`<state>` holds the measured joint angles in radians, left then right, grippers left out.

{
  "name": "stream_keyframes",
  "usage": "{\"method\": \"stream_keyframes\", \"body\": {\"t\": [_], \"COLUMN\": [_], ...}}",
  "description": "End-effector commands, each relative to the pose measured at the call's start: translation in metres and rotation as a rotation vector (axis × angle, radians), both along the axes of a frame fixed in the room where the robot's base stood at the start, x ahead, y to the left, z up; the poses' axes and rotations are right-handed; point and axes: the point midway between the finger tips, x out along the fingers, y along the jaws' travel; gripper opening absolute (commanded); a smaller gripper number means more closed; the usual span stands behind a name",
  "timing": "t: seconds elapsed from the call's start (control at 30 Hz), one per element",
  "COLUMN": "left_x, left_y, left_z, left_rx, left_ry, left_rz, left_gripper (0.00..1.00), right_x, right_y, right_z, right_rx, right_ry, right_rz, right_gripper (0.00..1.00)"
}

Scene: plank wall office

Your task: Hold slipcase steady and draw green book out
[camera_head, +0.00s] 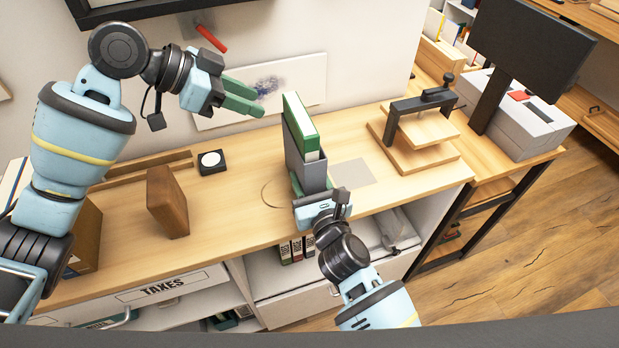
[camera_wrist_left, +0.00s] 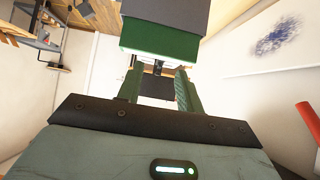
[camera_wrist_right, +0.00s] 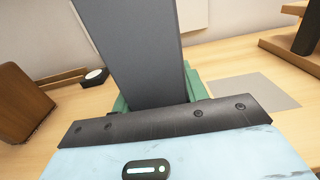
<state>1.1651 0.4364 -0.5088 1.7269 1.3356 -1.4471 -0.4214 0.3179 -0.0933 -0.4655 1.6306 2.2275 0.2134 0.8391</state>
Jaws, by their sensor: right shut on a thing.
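The grey slipcase (camera_head: 306,172) stands upright on the desk with the green book (camera_head: 301,130) in it. The book's upper part sticks out above the slipcase. My right gripper (camera_head: 312,192) is shut on the lower slipcase from the near side. In the right wrist view the slipcase (camera_wrist_right: 140,45) rises between its green fingers. My left gripper (camera_head: 258,97) is open and empty, to the left of the book's top and apart from it. In the left wrist view the book (camera_wrist_left: 160,42) and slipcase (camera_wrist_left: 175,12) show beyond the parted fingers (camera_wrist_left: 160,88).
A brown wooden block (camera_head: 166,202) and a black dish (camera_head: 211,162) stand left of the slipcase. A wooden press (camera_head: 420,135) stands to the right. A grey mat (camera_head: 352,173) lies beside the slipcase. A picture sheet (camera_head: 290,85) is behind.

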Motion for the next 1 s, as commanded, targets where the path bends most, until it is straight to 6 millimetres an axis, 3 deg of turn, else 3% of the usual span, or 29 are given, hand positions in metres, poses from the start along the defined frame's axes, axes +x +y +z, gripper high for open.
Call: {"method": "stream_keyframes", "body": {"t": [0.07, 0.17, 0.47, 0.7, 1.0], "left_x": [0.0, 0.0, -0.002, -0.006, -0.01], "left_y": [0.0, -0.002, -0.033, -0.063, -0.088], "left_z": [0.0, 0.0, 0.002, 0.006, 0.018], "left_rx": [0.0, 0.003, 0.078, 0.196, 0.313], "left_ry": [0.0, 0.008, 0.215, 0.419, 0.551], "left_rz": [0.0, 0.004, 0.143, 0.393, 0.811], "left_gripper": [0.39, 0.52, 0.53, 0.53, 0.53], "right_x": [0.0, 0.0, 0.0, 0.0, 0.0], "right_y": [0.0, 0.0, 0.0, 0.0, 0.0], "right_z": [0.0, 0.0, 0.0, 0.0, -0.001], "right_rx": [0.0, 0.0, 0.0, 0.0, 0.0], "right_ry": [0.0, 0.0, 0.001, 0.001, 0.001], "right_rz": [0.0, 0.0, 0.0, 0.0, 0.0], "right_gripper": [0.17, 0.17, 0.17, 0.17, 0.17]}}
